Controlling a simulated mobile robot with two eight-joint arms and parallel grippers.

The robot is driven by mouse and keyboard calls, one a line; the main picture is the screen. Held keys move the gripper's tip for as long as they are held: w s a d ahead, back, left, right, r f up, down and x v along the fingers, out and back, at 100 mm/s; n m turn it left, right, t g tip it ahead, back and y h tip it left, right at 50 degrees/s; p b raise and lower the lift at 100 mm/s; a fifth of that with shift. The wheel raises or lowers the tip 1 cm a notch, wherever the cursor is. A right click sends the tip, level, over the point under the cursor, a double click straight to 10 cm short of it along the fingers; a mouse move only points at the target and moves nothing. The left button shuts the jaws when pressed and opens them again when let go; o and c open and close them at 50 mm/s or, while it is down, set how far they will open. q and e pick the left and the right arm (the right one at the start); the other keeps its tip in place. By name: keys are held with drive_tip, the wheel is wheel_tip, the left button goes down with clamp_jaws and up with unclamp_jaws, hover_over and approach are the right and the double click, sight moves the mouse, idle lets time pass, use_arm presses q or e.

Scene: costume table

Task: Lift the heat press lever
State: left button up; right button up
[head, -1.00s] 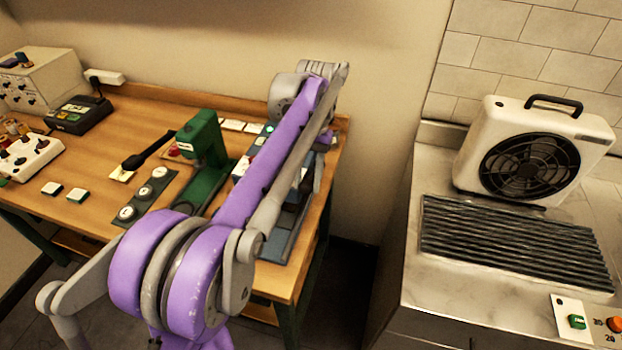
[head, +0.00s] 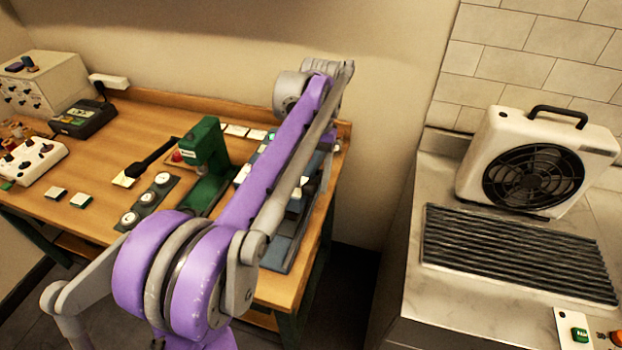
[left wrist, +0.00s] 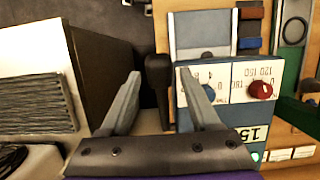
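The heat press is a blue machine. In the head view its blue base (head: 280,252) shows at the right end of the wooden table, largely hidden behind my left arm. In the left wrist view the blue press body (left wrist: 229,108) carries white dial plates and a red knob. A black lever handle (left wrist: 158,76) with a rounded end stands beside the body. My left gripper (left wrist: 159,73) is open, one finger on each side of the handle in that picture. I cannot tell whether either finger touches it. The head view hides these fingers. My right gripper is not in view.
A green press (head: 206,160) stands left of my arm, near a strip of round buttons (head: 148,199). Across a floor gap, a steel counter (head: 405,285) holds a fan unit (head: 537,165) and a dark ribbed grille (head: 515,250).

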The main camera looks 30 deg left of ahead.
sight(315, 180)
use_arm(q)
drive_tip(key=shift+o, duration=0.2)
drive_tip(key=shift+r, duration=0.3)
drive_tip(key=p+v, duration=0.1)
drive_tip(key=v, duration=0.9)
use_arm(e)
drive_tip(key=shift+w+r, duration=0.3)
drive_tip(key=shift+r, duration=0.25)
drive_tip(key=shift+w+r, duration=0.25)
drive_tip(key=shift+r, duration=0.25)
